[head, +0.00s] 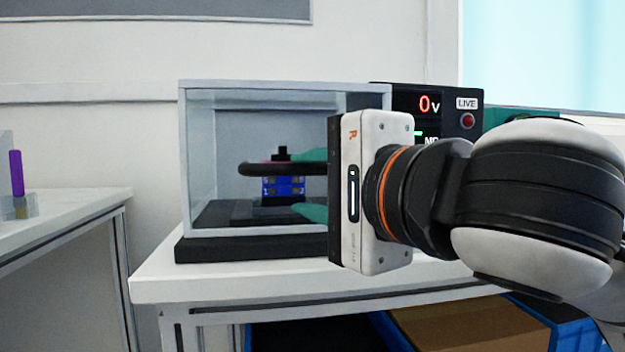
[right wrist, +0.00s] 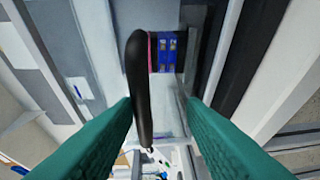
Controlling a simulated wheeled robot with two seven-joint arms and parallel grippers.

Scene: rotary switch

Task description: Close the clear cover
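The clear cover (head: 230,150) shows as a pale-framed, see-through box on a black base (head: 250,248); I cannot tell how far it stands open. A dark curved bar (head: 285,169), perhaps its handle, runs across the box front; it also shows in the right wrist view (right wrist: 140,80). Behind it is a blue switch block (head: 284,187), also in the right wrist view (right wrist: 168,52). My right gripper (head: 312,184) is at the box's right front, its green fingers apart. In the right wrist view (right wrist: 160,105) the bar lies between them, nearer the left finger. My left gripper is out of view.
The box stands on a white table (head: 230,284). A black panel (head: 440,98) reading 0 V with a red lamp (head: 467,121) stands behind at the right. Blue bins (head: 555,322) are below. Another table with a purple item (head: 16,173) is at the left.

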